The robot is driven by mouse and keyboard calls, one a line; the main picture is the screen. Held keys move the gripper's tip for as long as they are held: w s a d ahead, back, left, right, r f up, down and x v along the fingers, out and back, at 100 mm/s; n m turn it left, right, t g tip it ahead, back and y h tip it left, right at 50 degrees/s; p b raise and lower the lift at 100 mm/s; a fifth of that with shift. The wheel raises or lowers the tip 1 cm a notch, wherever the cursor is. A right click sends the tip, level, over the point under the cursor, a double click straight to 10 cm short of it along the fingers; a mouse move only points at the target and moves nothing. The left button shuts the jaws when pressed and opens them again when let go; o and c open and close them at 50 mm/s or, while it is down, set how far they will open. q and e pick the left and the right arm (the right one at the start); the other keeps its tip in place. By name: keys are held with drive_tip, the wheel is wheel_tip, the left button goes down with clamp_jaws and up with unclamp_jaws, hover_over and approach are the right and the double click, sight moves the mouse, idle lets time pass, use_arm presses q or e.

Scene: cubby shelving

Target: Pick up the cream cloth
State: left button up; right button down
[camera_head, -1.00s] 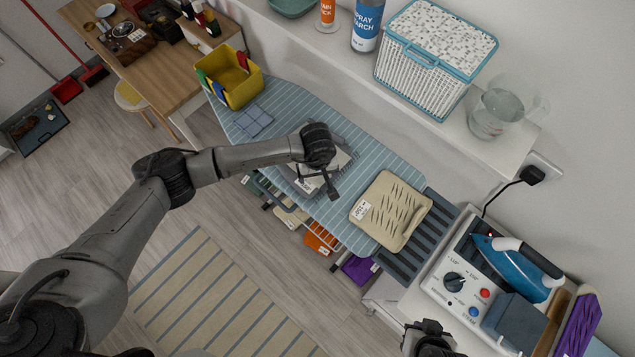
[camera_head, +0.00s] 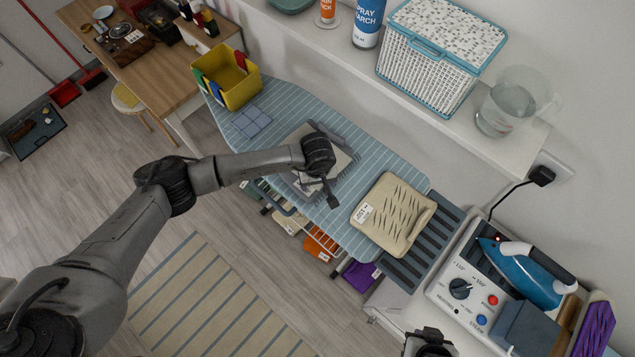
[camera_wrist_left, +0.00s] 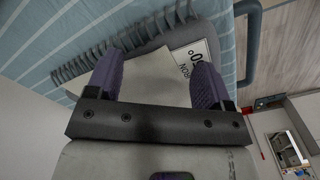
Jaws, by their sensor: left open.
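A cream cloth (camera_wrist_left: 145,78) lies flat on a grey pad with a ribbed edge (camera_wrist_left: 85,62), on the striped ironing board. In the head view the cloth (camera_head: 343,163) is partly covered by my left arm. My left gripper (camera_head: 326,191) is just over the cloth's near side. In the left wrist view its purple fingers (camera_wrist_left: 157,72) are apart, with the cloth showing between them. Whether the fingers touch the cloth cannot be told. A white printed label (camera_wrist_left: 188,62) lies by the right finger. My right gripper (camera_head: 430,345) is cut off at the bottom edge.
The ironing board (camera_head: 285,115) also holds a yellow tub (camera_head: 235,88), a small blue checked cloth (camera_head: 251,122) and a beige slotted panel (camera_head: 400,218). A blue iron (camera_head: 525,275) stands at the right. A shelf with a basket (camera_head: 435,60) and jug (camera_head: 507,105) runs behind.

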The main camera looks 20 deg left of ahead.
use_arm(q)
drive_tip(key=shift+f, duration=0.1)
drive_tip(key=c, duration=1.2)
drive_tip(key=shift+c, duration=0.7)
wheel_tip(320, 180, up, 11)
drive_tip(key=p, duration=0.6)
drive_tip(key=shift+r+p, duration=0.2)
drive_tip(key=shift+p, duration=0.1)
clamp_jaws()
drive_tip(key=shift+r, duration=0.35)
wheel_tip(320, 180, up, 9)
drive_tip(key=p, duration=0.3)
drive_tip(key=shift+p, duration=0.35)
